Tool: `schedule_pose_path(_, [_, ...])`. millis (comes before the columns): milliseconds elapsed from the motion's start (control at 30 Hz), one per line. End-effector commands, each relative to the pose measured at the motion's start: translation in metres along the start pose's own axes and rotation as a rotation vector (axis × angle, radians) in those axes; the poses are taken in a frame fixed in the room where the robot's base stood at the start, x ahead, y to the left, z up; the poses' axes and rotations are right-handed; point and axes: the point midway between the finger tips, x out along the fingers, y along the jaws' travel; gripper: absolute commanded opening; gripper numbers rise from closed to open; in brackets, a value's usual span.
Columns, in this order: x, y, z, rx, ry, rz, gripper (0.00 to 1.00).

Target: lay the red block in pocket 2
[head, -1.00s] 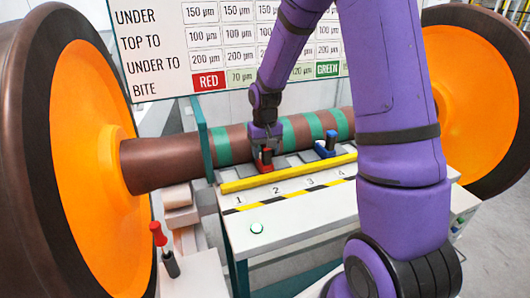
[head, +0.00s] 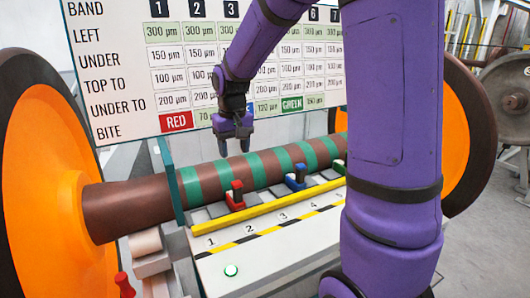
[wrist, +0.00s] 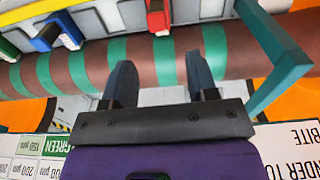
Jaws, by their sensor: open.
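The red block (head: 236,197) stands upright in the row of pockets on the white bench (head: 270,258), behind the yellow bar and roughly in line with the printed 2. It also shows in the wrist view (wrist: 157,17) at the top, beyond my fingertips. My gripper (head: 234,150) is open and empty. It is raised above and behind the red block, near the striped axle, and apart from the block. In the wrist view my two fingers (wrist: 161,78) are spread with nothing between them.
A blue block (head: 296,178) and a green block (head: 340,166) stand farther right in the row. The brown axle (head: 130,203) with green bands runs behind it. A teal upright plate (head: 170,180) stands at the left end. A large chart board (head: 125,80) is behind.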

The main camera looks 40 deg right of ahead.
Motion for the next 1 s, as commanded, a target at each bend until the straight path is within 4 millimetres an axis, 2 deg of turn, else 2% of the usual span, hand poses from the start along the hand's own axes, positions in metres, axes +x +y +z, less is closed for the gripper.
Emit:
schedule_pose_path(33, [-0.016,-0.003,0.013,-0.010,0.028,0.003,0.53])
schedule_pose_path(200, [-0.056,-0.012,0.058,-0.044,0.106,0.005,0.53])
schedule_pose_path(500, [-0.103,-0.019,0.143,-0.096,0.240,-0.007,0.53])
schedule_pose_path(800, [-0.119,-0.018,0.222,-0.148,0.364,-0.039,0.53])
schedule_pose_path(1000, [-0.118,-0.016,0.246,-0.165,0.403,-0.055,0.53])
